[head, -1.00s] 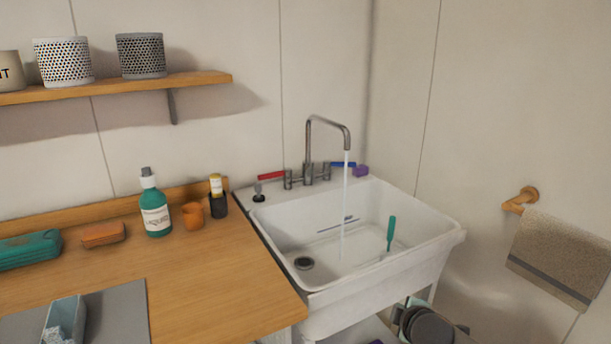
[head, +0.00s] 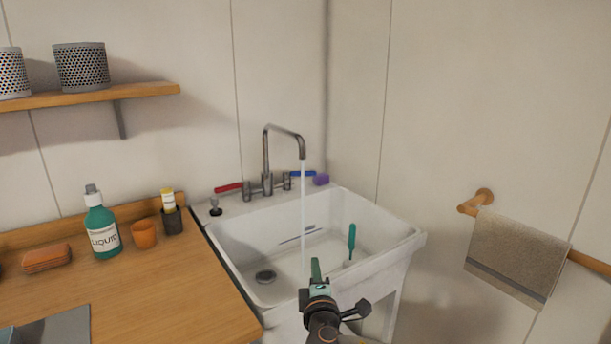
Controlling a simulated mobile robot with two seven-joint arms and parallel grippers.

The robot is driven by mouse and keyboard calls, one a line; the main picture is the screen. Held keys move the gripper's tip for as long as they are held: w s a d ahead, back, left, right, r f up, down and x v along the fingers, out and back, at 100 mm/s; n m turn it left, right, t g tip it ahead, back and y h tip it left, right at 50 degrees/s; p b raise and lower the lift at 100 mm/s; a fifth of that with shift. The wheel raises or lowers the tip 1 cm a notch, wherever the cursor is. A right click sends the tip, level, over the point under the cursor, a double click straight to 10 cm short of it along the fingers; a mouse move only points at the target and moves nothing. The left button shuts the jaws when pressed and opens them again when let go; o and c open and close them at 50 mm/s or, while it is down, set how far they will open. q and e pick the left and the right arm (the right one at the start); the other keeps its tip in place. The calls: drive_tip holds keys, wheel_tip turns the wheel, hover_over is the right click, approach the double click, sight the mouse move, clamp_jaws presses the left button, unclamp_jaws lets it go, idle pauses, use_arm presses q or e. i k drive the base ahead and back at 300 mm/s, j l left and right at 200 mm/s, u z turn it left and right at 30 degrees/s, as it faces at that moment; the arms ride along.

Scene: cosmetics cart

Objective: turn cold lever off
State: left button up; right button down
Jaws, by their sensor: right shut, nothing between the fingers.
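The cold lever is the blue handle (head: 303,174) on the right side of the faucet (head: 267,165), at the sink's back edge. It points right. The red lever (head: 229,188) points left. Water (head: 303,220) runs from the spout into the white sink (head: 405,238). My right gripper (head: 316,268) is shut and empty, over the front edge of the sink, well in front of and below the blue lever. My left gripper is not in view.
A purple sponge (head: 321,180) lies just right of the blue lever. A green-handled tool (head: 351,240) stands in the sink. A towel (head: 515,255) hangs at the right.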

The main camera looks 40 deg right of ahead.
sight(285, 173)
drive_tip(key=i+l, duration=0.9)
drive_tip(key=l, duration=0.2)
